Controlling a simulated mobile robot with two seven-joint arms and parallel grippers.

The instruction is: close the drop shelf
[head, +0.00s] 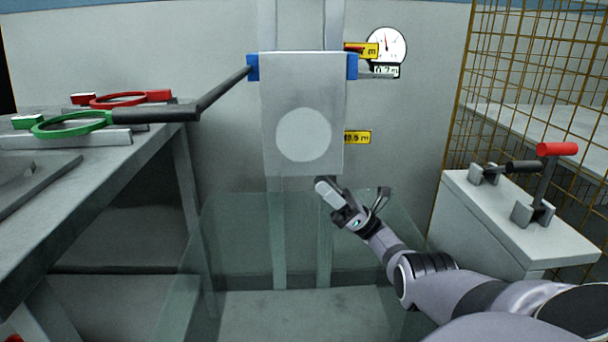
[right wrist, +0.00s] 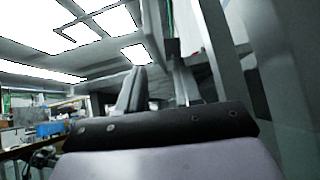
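A flat grey panel (head: 302,82) with a pale disc (head: 304,135) stands upright against the wall in the head view, between two blue blocks. It is probably the drop shelf, but I cannot tell for certain. A dark bar (head: 222,88) runs from the left blue block (head: 253,67) down to a black grip (head: 155,114). My right gripper (head: 355,203) is just below the panel's lower right edge, with its fingers apart and nothing between them. Its fingers (right wrist: 160,88) also show apart in the right wrist view. My left gripper is not in view.
A grey bench (head: 100,165) with red (head: 120,99) and green (head: 72,124) ring handles stands left. Clear sheets stand below the panel. At right are a white cabinet (head: 505,215) with a red-handled clamp (head: 556,149) and a yellow mesh fence (head: 530,60). A round gauge (head: 390,45) is on the wall.

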